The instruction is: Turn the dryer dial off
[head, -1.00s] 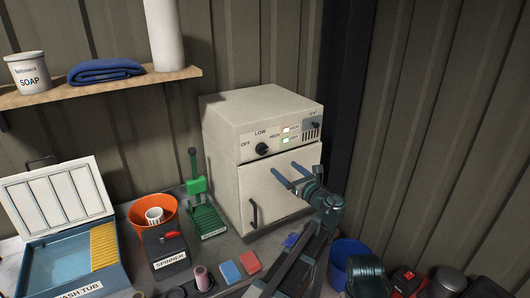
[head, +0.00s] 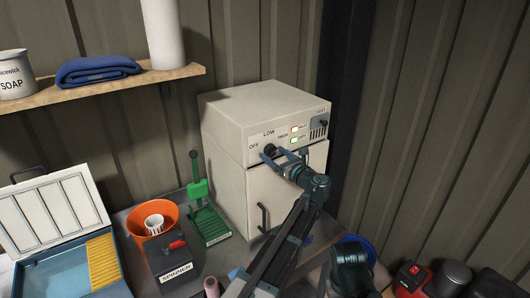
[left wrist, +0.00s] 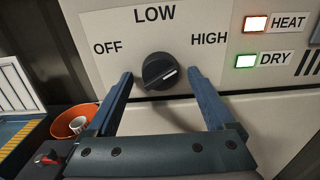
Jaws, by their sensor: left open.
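The dryer (head: 225,150) is a cream box at the back of the bench. Its black round dial (left wrist: 156,66) sits between OFF on the left and HIGH on the right, with LOW above. The dial's white mark points right and slightly up, toward HIGH. My left gripper (left wrist: 160,76) is open, with one blue finger on each side of the dial and visible gaps between. In the head view the left gripper (head: 274,157) is at the dial and partly covers it. My right gripper is not seen.
The HEAT light (left wrist: 256,24) glows red and the DRY light (left wrist: 246,61) glows green. The dryer door handle (head: 262,218) is below. A green press (head: 202,205), an orange bowl (head: 140,218) and the spinner (head: 168,260) stand to the left. A shelf (head: 120,88) hangs above left.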

